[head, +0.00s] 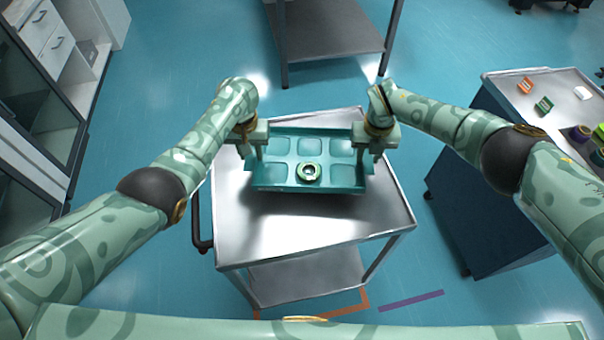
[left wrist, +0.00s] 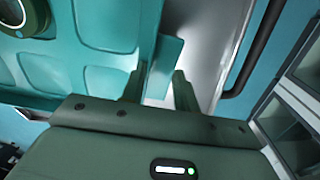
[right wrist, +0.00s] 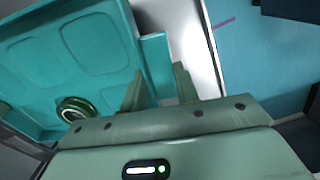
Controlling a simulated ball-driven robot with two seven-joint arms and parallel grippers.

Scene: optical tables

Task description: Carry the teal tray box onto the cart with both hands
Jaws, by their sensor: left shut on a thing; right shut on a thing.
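The teal tray box (head: 283,183) is over the metal top of the cart (head: 300,235), toward its far side. It looks level and has several shallow compartments. A small round ring-like part (head: 309,172) sits inside at the near side; the right wrist view also shows this part (right wrist: 76,108). My left gripper (head: 257,150) is shut on the tray's left side tab (left wrist: 167,58). My right gripper (head: 366,152) is shut on the tray's right side tab (right wrist: 156,55). I cannot tell whether the tray's underside touches the cart top.
A dark blue bench (head: 487,195) with small coloured parts on its top stands at the right. Another metal table (head: 330,30) stands at the far side. Cabinets (head: 42,125) line the left. The near part of the cart top is clear.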

